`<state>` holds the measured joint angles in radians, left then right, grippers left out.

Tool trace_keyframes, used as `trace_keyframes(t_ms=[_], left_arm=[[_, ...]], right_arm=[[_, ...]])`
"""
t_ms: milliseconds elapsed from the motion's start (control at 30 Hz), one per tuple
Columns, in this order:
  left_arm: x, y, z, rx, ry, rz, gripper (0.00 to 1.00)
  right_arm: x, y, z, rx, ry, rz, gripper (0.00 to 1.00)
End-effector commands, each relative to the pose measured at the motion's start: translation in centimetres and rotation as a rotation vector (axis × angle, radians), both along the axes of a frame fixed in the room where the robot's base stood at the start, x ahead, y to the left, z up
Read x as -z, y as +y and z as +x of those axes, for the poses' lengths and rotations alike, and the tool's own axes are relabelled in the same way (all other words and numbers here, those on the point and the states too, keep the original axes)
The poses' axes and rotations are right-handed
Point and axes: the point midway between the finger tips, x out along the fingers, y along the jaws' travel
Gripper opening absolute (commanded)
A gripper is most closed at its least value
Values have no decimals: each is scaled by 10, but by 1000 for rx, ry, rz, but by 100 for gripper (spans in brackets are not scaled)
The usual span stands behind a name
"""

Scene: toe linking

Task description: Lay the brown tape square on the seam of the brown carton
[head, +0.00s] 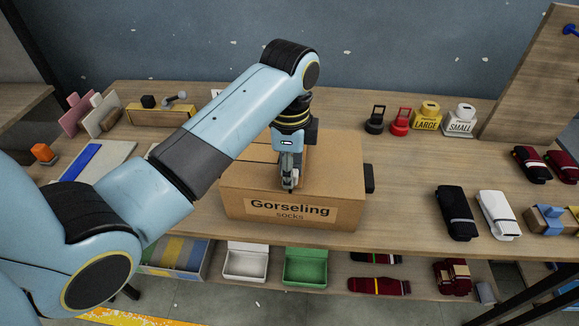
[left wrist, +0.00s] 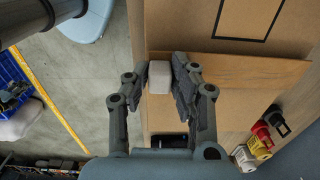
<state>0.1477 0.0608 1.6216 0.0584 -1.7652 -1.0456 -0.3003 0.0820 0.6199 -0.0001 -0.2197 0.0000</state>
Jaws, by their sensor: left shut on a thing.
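The brown carton (head: 345,190), labelled "Gorseling socks", stands upright on the wooden table. Its top also shows in the left wrist view (left wrist: 200,22), with a line across it that looks like the seam or a flap edge. My left gripper (head: 289,184) points down over the carton's top near its front edge. In the left wrist view my left gripper (left wrist: 160,76) is shut on a small pale block (left wrist: 159,78). I cannot make out a brown tape square; anything under the block is hidden. Whether the block touches the carton is unclear. My right gripper is not in view.
Black, red, yellow "LARGE" (head: 427,117) and white "SMALL" (head: 460,121) items stand behind right. Folded socks (head: 456,212) lie on the right. A dark object (head: 369,178) adjoins the carton's right side. White (head: 246,262) and green (head: 305,267) trays sit below.

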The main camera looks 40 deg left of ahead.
Motion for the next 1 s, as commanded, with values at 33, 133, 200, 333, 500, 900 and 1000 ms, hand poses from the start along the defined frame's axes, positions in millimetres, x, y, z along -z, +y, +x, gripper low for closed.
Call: trace_keyframes(t_ms=[33, 133, 200, 333, 500, 900, 1000], left_arm=[[0, 0, 0, 0, 0, 0, 0], [0, 0, 0, 0, 0, 0, 0], [0, 0, 0, 0, 0, 0, 0], [2, 0, 0, 0, 1, 0, 0], [5, 0, 0, 0, 0, 0, 0], [9, 0, 0, 0, 1, 0, 26], [9, 0, 0, 0, 1, 0, 39]], right_arm=[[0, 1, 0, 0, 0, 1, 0], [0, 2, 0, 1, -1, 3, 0], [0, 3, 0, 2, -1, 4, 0], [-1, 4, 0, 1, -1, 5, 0], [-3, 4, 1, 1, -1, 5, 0], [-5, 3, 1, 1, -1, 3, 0], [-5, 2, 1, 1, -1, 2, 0]])
